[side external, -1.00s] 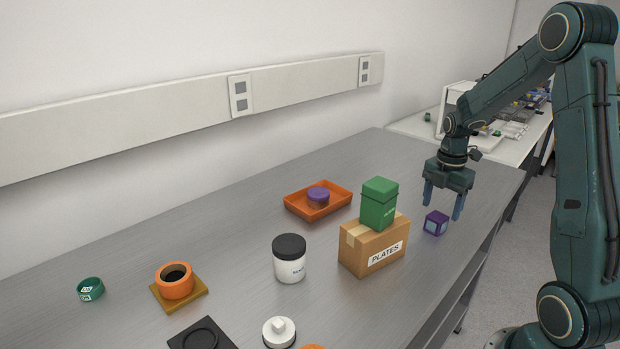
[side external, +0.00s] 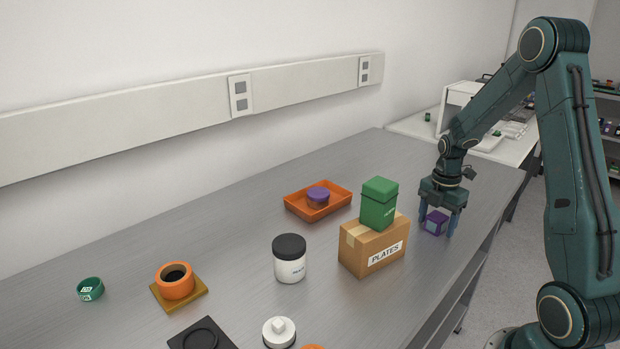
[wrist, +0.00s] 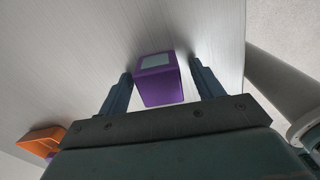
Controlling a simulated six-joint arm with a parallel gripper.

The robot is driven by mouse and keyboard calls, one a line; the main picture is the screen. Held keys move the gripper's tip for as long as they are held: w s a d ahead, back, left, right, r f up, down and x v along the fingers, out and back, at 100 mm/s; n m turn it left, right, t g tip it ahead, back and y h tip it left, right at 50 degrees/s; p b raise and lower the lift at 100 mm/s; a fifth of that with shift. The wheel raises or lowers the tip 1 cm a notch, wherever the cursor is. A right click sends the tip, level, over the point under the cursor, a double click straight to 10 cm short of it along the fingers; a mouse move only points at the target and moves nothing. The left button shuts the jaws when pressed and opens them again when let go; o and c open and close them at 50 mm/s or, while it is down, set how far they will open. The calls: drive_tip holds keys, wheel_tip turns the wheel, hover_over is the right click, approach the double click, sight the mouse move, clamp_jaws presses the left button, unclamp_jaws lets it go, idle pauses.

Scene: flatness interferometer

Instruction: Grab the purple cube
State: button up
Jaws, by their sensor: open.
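The purple cube (side external: 435,222) with pale face panels sits on the grey table near its right edge, beside the cardboard box. My gripper (side external: 437,228) points down over it, with one finger on either side of the cube. In the wrist view the cube (wrist: 158,80) lies between the two open fingers of my gripper (wrist: 160,82), with a gap visible on both sides.
A cardboard box marked PLATES (side external: 373,252) carries a green tin (side external: 379,204) just left of my gripper. An orange tray (side external: 297,206) holds a purple round piece (side external: 318,195). A black-lidded jar (side external: 290,266) stands further left. The table's right edge is close to the cube.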

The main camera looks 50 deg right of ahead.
sight(438, 216)
drive_tip(key=c, duration=1.2)
drive_tip(key=shift+o, duration=0.2)
drive_tip(key=shift+r, duration=0.15)
wheel_tip(438, 216, up, 20)
idle(0.4)
